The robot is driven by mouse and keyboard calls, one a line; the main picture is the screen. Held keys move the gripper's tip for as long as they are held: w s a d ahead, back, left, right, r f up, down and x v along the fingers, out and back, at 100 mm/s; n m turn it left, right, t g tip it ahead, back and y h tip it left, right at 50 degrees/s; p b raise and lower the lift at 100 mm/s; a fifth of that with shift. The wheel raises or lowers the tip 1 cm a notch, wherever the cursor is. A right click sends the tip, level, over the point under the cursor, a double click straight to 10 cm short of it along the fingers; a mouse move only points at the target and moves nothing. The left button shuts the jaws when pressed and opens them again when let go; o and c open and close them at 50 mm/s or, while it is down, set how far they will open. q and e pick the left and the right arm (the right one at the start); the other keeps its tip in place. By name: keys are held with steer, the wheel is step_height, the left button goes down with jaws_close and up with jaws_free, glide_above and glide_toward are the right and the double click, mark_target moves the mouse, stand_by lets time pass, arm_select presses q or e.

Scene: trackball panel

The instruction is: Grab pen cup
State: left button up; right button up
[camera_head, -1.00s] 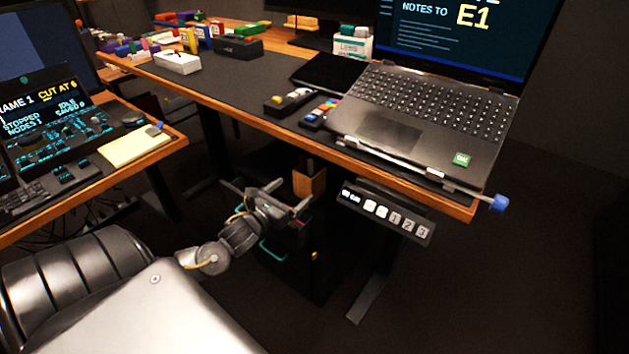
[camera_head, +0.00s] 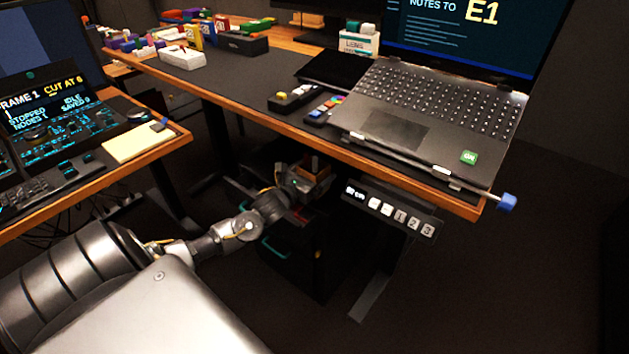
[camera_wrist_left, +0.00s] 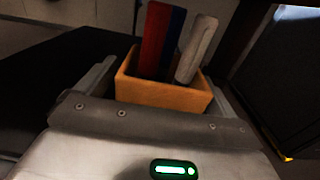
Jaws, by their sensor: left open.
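The pen cup (camera_wrist_left: 165,95) is a square orange-brown wooden box. In the left wrist view it stands upright with a red item, a blue item and a pale grey stick in it. In the head view the pen cup (camera_head: 319,183) is partly hidden behind my left gripper, below the edge of the desk. My left gripper (camera_head: 303,180) is open, with one finger on each side of the cup. Whether the fingers touch the cup cannot be told. My right gripper is in neither view.
The desk edge (camera_head: 270,125) overhangs close above the cup. A dark drawer cabinet (camera_head: 297,260) stands under the desk. A panel of numbered keys (camera_head: 388,210) hangs under the desk to the right. The laptop (camera_head: 430,125) sits on the desk above.

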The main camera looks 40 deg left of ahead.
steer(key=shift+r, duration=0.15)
arm_select(q)
steer(key=shift+c, duration=1.2)
steer(key=c, duration=0.9)
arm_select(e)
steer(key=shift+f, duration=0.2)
arm_select(q)
steer(key=shift+r, duration=0.15)
steer(key=shift+r, duration=1.6)
steer(key=p, duration=0.1)
glide_toward(314, 162)
steer(key=s+a+f, duration=0.1)
steer(key=s+f, duration=0.1)
steer(key=s, duration=0.3)
steer(key=shift+s+a, duration=0.3)
steer(key=shift+s, duration=0.1)
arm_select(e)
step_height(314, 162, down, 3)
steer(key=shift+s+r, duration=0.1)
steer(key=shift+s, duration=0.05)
